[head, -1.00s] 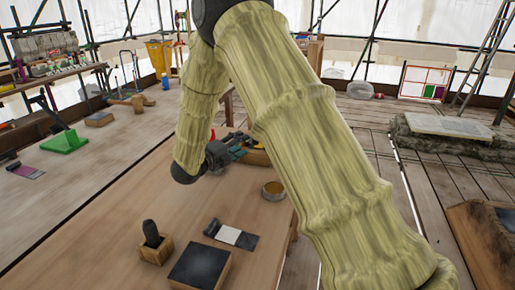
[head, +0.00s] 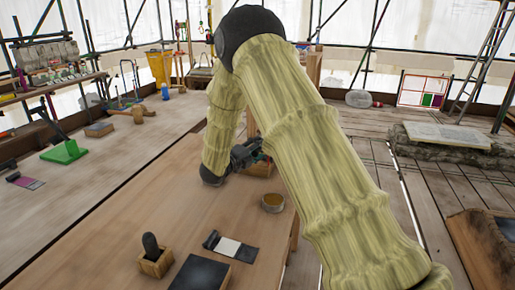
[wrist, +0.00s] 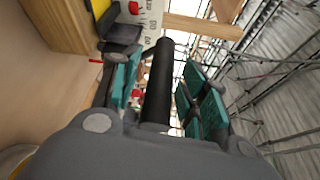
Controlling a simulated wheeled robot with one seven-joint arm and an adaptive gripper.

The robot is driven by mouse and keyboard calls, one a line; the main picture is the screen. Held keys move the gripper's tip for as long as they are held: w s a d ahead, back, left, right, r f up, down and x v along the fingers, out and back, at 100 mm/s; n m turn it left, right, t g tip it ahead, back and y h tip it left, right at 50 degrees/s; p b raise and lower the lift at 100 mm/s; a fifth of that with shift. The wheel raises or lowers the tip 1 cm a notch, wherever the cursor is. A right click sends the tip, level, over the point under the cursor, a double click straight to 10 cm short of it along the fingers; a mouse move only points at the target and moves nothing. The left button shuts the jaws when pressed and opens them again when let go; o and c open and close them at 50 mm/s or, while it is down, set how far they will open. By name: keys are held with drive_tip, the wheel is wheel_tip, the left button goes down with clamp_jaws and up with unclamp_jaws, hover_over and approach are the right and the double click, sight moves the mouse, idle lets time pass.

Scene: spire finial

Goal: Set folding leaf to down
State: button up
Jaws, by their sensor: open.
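A wooden bench top (head: 120,225) runs through the middle of the head view. I cannot tell which part is the folding leaf, as my arm covers much of the bench's far end. My gripper (head: 248,153) is low over that far end, partly hidden by my arm. In the wrist view, my gripper (wrist: 162,88) is open, with teal pads left and right. A dark round bar (wrist: 159,80) lies between the pads in that picture, with gaps visible at its sides. I cannot tell what it belongs to.
A stone slab (head: 445,138) lies right. Plank floor (head: 395,190) is clear beside the bench.

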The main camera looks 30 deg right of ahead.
drive_tip(key=shift+d, duration=0.2)
clamp_jaws()
idle(0.3)
